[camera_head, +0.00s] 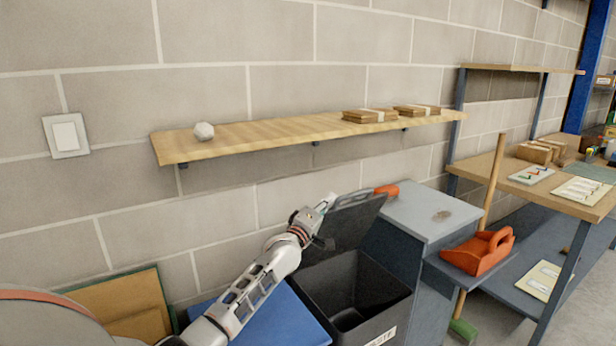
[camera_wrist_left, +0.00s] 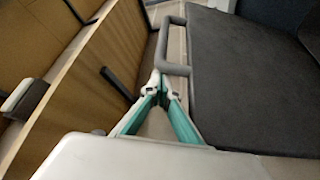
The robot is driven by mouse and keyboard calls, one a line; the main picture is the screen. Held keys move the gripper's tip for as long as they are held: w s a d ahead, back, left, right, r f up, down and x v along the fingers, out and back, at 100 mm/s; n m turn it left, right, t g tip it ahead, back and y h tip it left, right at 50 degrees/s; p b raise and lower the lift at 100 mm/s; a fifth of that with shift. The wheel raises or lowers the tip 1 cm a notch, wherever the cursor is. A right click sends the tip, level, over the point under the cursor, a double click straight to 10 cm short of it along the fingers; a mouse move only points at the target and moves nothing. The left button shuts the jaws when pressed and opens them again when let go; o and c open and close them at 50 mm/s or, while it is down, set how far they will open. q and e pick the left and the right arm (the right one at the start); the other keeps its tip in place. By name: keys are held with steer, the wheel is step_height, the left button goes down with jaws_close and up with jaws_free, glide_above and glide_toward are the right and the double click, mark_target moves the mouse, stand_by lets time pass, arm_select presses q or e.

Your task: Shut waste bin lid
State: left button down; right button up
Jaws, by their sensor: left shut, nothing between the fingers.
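The waste bin (camera_head: 318,285) is a dark grey open-topped box with a pale label on its front. Its lid (camera_head: 352,222) stands raised and tilted at the back of the opening. In the left wrist view the lid (camera_wrist_left: 245,85) is a dark panel at the right, with a grey bar handle (camera_wrist_left: 176,70) along its near edge. My left gripper (camera_head: 328,201) is at the lid's upper left edge. In the wrist view its teal-padded fingers (camera_wrist_left: 162,88) are shut and empty, with the tips right by the handle; I cannot tell whether they touch. My right gripper is not in view.
A wooden wall shelf (camera_head: 270,132) with a white lump and brown packages runs above the bin. A grey cabinet (camera_head: 425,208) stands right of the bin, with a red-orange carrier (camera_head: 480,252) beyond it. A blue box (camera_head: 285,318) lies left of the bin, under my arm.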

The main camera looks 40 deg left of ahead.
arm_select(q)
steer(key=s+d+f+m+t+h+b, duration=0.1)
steer(key=s+d+f+m+b, duration=0.2)
steer(key=d+f, duration=0.6)
steer(key=s+d+f+m+t+h+b, duration=0.1)
steer(key=s+d+f+m+b, duration=0.3)
steer(key=d+f, duration=0.5)
step_height(320, 180, down, 2)
steer(key=shift+s+d+f+h+b, duration=0.1)
steer(key=shift+s+d+h+b, duration=0.1)
steer(key=shift+h+b, duration=0.4)
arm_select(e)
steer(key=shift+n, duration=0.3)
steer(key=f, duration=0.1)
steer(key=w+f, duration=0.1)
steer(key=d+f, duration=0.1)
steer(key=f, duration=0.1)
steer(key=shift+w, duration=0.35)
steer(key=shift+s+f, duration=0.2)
